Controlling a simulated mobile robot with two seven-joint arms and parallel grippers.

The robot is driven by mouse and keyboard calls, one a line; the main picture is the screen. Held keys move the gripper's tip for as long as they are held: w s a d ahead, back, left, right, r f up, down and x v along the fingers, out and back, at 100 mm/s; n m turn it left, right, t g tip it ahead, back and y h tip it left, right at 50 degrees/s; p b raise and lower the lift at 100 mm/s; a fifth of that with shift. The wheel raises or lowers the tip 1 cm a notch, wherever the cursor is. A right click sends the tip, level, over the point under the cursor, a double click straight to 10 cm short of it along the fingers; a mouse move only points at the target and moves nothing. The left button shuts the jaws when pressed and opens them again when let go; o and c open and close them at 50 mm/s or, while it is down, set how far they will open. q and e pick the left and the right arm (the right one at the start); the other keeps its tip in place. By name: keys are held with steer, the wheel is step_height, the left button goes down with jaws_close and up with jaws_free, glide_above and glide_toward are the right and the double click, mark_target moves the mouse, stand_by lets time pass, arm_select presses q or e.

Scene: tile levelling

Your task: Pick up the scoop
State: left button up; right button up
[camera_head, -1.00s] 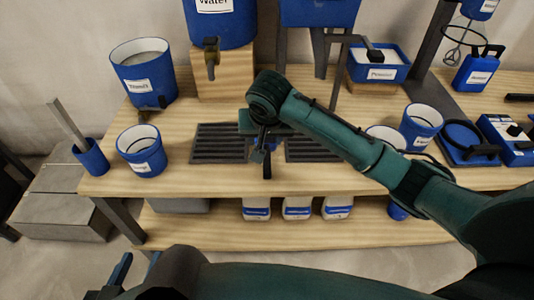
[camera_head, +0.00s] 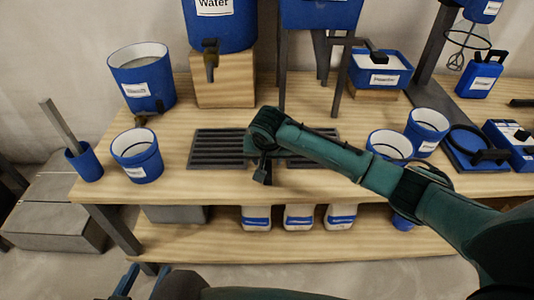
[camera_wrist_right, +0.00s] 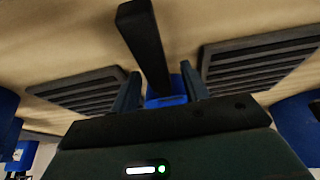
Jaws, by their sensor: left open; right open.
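The scoop appears to be the blue piece with a dark handle in the right wrist view; its blue part (camera_wrist_right: 166,101) lies between the fingers and the dark handle (camera_wrist_right: 145,45) extends up the picture. My right gripper (camera_wrist_right: 160,92) is open around or just over it, contact unclear. In the head view my right gripper (camera_head: 262,168) is over the worktop between two dark grates, and my wrist hides most of the scoop. My left gripper (camera_head: 141,281) is open and empty at the bottom left, in front of the table.
Slatted grates (camera_head: 222,148) lie either side of the right gripper. A blue bucket (camera_head: 136,155) and a cup holding a stick (camera_head: 83,164) stand left. A water container (camera_head: 222,22) stands behind, with a primer tub (camera_head: 380,72) at back right. White containers (camera_head: 299,217) sit on the lower shelf.

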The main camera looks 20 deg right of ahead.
steer(key=shift+f, duration=0.25)
steer(key=shift+c, duration=0.5)
jaws_close()
